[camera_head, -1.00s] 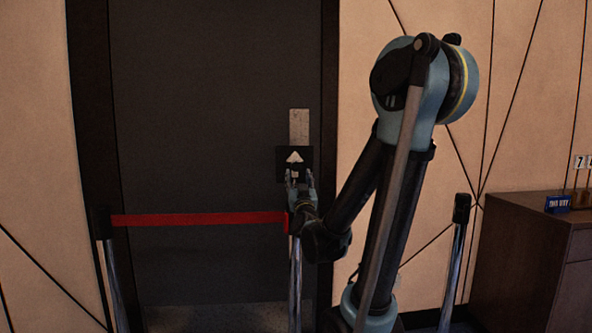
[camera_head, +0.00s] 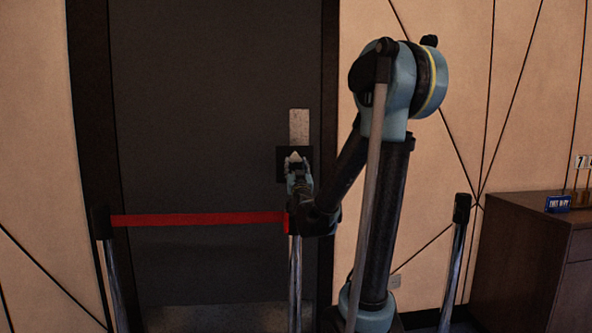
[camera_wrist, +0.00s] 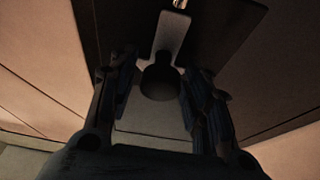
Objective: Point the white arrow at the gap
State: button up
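The white arrow (camera_head: 294,157) is on a small black plate (camera_head: 280,166) at the top of the middle post (camera_head: 295,270). Its head points up, and my gripper (camera_head: 299,168) hides its lower part. In the wrist view my gripper (camera_wrist: 160,88) has its two fingers apart. A dark round knob (camera_wrist: 160,84) and a pale strip (camera_wrist: 171,38) show between them, with no clear finger contact. A red belt (camera_head: 200,219) closes the space from the left post (camera_head: 110,265) to the middle post. No belt shows between the middle post and the right post (camera_head: 456,255), though my arm partly blocks that gap.
A dark door (camera_head: 215,110) with a metal plate (camera_head: 299,125) stands behind the posts. A brown cabinet (camera_head: 520,265) with a small blue sign (camera_head: 558,203) stands at the far right. Wood-panelled wall is on both sides.

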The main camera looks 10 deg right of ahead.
jog(key=c, duration=0.7)
jog(key=shift+m+h, duration=0.4)
jog(key=shift+m, duration=0.2)
jog(key=m+h, duration=0.2)
jog(key=m, duration=0.2)
jog(key=m+g+h, duration=0.1)
jog(key=m+h, duration=0.1)
jog(key=m, duration=0.3)
jog(key=m+g+h, duration=0.1)
jog(key=m, duration=0.2)
jog(key=m+g+h, duration=0.1)
jog(key=m, duration=0.3)
jog(key=shift+s+d+f+g, duration=0.1)
jog(key=shift+d+g, duration=0.1)
jog(key=shift+g, duration=0.1)
jog(key=m+g, duration=0.2)
jog(key=m, duration=0.3)
jog(key=shift+f, duration=0.15)
